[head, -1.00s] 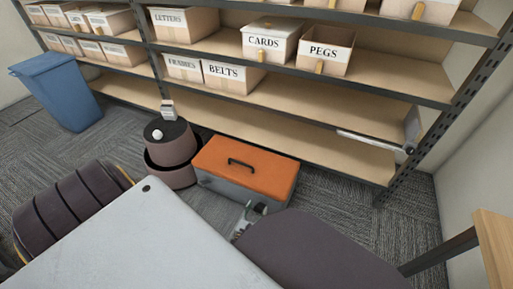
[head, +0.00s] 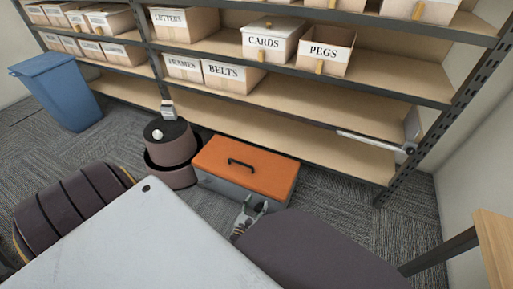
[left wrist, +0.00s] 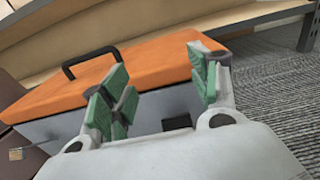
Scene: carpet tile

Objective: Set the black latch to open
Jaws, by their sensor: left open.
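The toolbox has an orange lid (head: 247,165) with a black handle and a grey body (head: 226,190); it stands on the carpet before the shelving. Its lid is shut. In the left wrist view a small black latch (left wrist: 176,122) shows on the toolbox's grey front face. I cannot make the latch out in the head view. My left gripper (head: 254,208) is open and empty, close in front of the toolbox. In the left wrist view its green-padded fingers (left wrist: 158,78) stand either side of the latch's line of sight, apart from it. My right gripper is out of view.
A dark round pot (head: 170,152) with a white-knobbed lid stands left of the toolbox. Shelving (head: 330,141) with labelled boxes runs behind. A blue bin (head: 58,90) stands at left, and a wooden tabletop edge (head: 494,240) is at right. Carpet right of the toolbox is clear.

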